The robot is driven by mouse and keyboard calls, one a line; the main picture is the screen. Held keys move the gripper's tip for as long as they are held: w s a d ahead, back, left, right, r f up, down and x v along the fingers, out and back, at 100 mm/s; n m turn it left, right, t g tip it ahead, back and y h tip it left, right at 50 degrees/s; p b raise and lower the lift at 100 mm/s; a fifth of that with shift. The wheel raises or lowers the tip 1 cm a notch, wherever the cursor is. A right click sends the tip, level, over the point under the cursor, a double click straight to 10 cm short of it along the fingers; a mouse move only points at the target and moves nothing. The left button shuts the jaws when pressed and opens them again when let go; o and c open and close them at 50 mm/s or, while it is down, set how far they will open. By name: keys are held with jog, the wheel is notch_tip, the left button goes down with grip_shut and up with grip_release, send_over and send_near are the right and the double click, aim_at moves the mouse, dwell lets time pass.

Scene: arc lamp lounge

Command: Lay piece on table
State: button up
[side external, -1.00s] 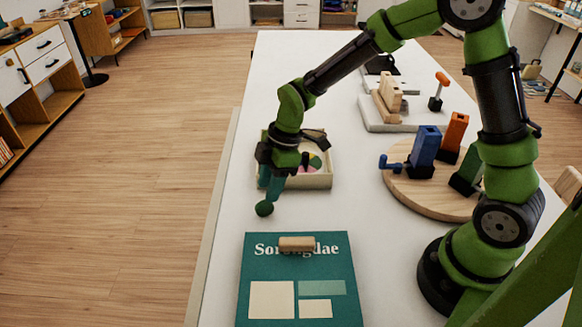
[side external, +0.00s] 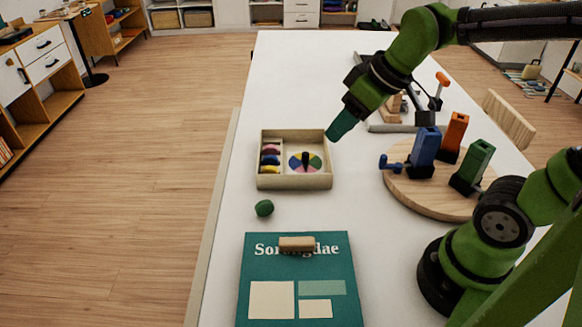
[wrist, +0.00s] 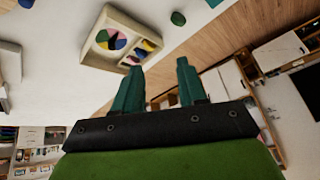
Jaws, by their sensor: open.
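A dark green rounded piece (side external: 264,208) lies on the white table (side external: 215,290), between the beige tray and the teal board. It also shows at the top of the wrist view (wrist: 178,18). My gripper (side external: 335,135) is above the table near the right edge of the tray, up and to the right of the piece and apart from it. In the wrist view its two teal fingers (wrist: 160,78) are spread with nothing between them. The beige tray (side external: 294,184) holds a multicoloured disc (side external: 318,168) with a dark peg and, in its left compartment, several coloured pieces (side external: 270,158).
A teal board marked "Sorongdae" (side external: 340,270) lies in front with a small wooden block (side external: 297,243) on it. A round wooden board (side external: 425,204) with blue, orange and green upright blocks stands at right. A pale stand with an orange-topped tool (side external: 442,79) is behind.

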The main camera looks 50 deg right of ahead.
jog(key=s+m, duration=0.1)
jog(key=m, duration=0.1)
jog(key=s+d+m+t, duration=0.1)
jog(key=s, duration=0.1)
jog(key=s+r+m+t, duration=0.1)
jog(key=s+m, duration=0.1)
jog(key=shift+d+m, duration=0.25)
jog(key=shift+m, duration=0.05)
